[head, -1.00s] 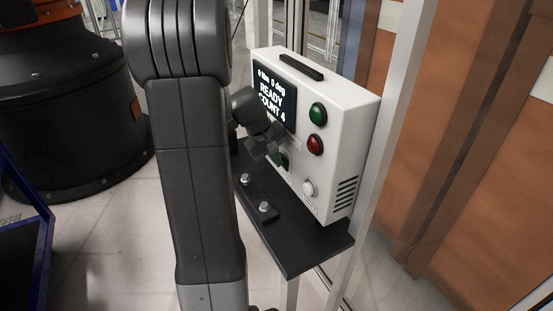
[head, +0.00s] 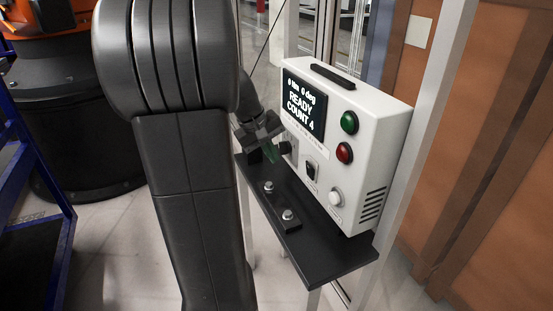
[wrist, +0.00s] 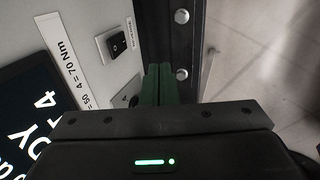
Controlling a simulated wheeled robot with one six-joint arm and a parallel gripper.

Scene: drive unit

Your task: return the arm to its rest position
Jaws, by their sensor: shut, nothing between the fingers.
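My gripper (head: 270,153) is left of the white control box in the head view, above the black shelf. Its green fingers are together with nothing between them, and they also show in the wrist view (wrist: 157,84). My arm hides part of the scene left of the box. The control box (head: 370,130) stands upright on the shelf. Its screen (head: 303,103) reads READY and COUNT 4.
The black shelf (head: 325,250) carries a small bar with two bolts (head: 282,205), close below my gripper. A pale metal post (head: 425,120) rises behind the box. A large dark round base (head: 80,140) and a blue frame (head: 50,185) stand at the left.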

